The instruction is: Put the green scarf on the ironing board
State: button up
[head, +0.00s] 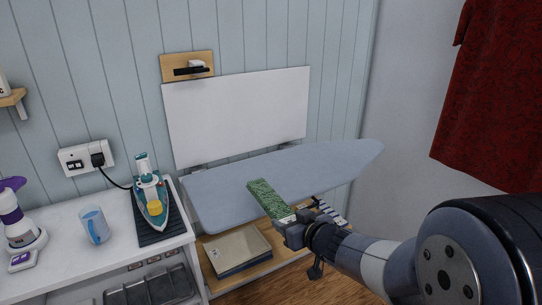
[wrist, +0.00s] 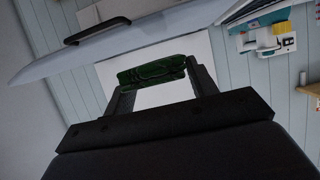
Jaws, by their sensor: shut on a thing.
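The green scarf (head: 269,199) is a folded, speckled green strip. My gripper (head: 296,226) is shut on its near end, and the scarf points up and left from the jaws. In the wrist view the scarf (wrist: 152,70) sits between the two fingertips. The ironing board (head: 322,167) is pale blue-grey and folds out from the wall. In the head view the scarf overlaps the board's front edge; I cannot tell its height over the board. The board (wrist: 110,42) also crosses the top of the wrist view.
A red cloth (head: 500,95) hangs at right.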

aim_at(276, 174)
jog(key=i, duration=0.95)
